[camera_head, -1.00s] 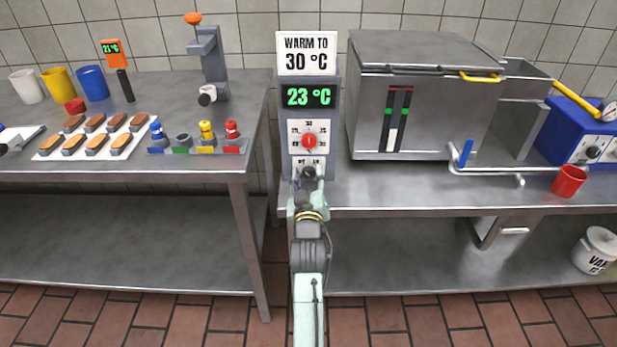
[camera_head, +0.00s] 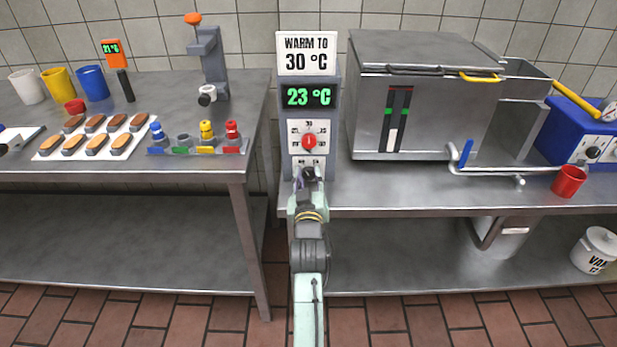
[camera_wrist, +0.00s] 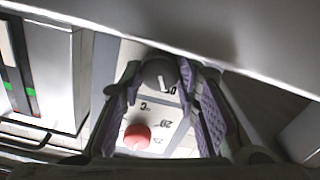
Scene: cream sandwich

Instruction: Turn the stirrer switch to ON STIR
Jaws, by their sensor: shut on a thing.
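The stirrer switch is a dark round knob with a white pointer mark, low on the control panel (camera_head: 294,150). In the wrist view the switch (camera_wrist: 159,74) sits between my two fingers, which touch its sides. My gripper (camera_head: 308,178) is in front of the lower panel, shut on the switch; it also shows in the wrist view (camera_wrist: 158,92). In the head view my gripper hides much of the switch and its lettering, so I cannot read its setting.
A red temperature dial (camera_head: 309,142) is just above the switch. The display (camera_head: 308,97) reads 23 °C under a sign (camera_head: 306,54) saying WARM TO 30 °C. A steel tank (camera_head: 440,115) stands close at the right. A steel table (camera_head: 200,172) is at the left.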

